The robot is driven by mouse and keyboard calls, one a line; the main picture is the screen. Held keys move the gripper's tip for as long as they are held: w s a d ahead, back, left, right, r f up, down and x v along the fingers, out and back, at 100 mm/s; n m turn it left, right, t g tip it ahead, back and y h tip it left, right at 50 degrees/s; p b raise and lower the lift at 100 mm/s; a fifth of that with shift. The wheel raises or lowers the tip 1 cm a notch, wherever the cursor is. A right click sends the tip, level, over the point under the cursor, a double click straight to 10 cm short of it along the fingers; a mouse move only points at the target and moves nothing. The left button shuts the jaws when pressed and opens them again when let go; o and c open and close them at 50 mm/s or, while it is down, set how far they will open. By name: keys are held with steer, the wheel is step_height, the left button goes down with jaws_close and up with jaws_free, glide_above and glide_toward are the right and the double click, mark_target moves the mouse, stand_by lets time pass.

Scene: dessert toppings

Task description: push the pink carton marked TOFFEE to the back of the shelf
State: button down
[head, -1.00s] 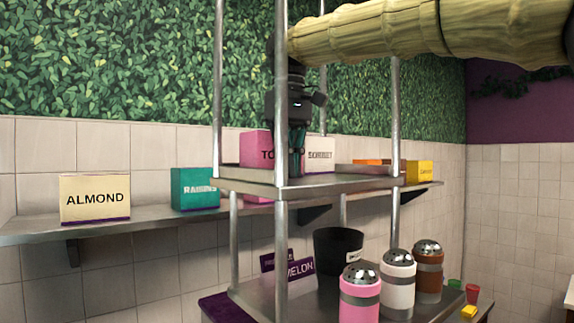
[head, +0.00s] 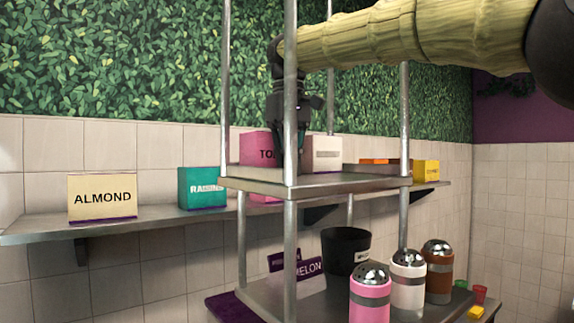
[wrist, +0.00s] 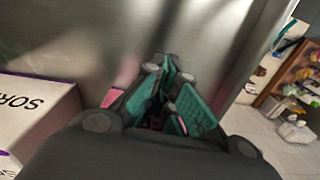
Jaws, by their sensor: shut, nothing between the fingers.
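The pink carton (head: 257,150) stands upright on the upper tier of the metal rack (head: 370,184) in the head view. Only the first letters of its label, "TO", show; the rest is behind a rack post and my gripper. My gripper (head: 299,150) points down, shut and empty, at the carton's right part, partly hidden by the post. I cannot tell whether it touches the carton. In the wrist view my gripper (wrist: 168,108) shows its teal-padded fingers together. Small pink patches show around them; I cannot tell what they are.
A white carton (head: 328,150) stands close right of my gripper; the wrist view shows it (wrist: 35,115) at left. Rack posts (head: 290,120) rise around the tier. ALMOND (head: 102,197) and RAISINS (head: 202,188) boxes stand on a wall shelf behind. Shakers (head: 370,292) stand on the lower tier.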

steer(key=s+d, duration=0.2)
steer(key=s, duration=0.1)
steer(key=shift+r, duration=0.1)
steer(key=shift+w+a+r, duration=0.1)
steer(key=shift+a+r, duration=0.1)
steer(key=shift+r, duration=0.25)
steer(key=shift+w+d+r, duration=0.1)
steer(key=shift+w+r, duration=0.1)
steer(key=shift+r, duration=0.85)
step_height(320, 180, up, 7)
steer(key=shift+s, duration=0.15)
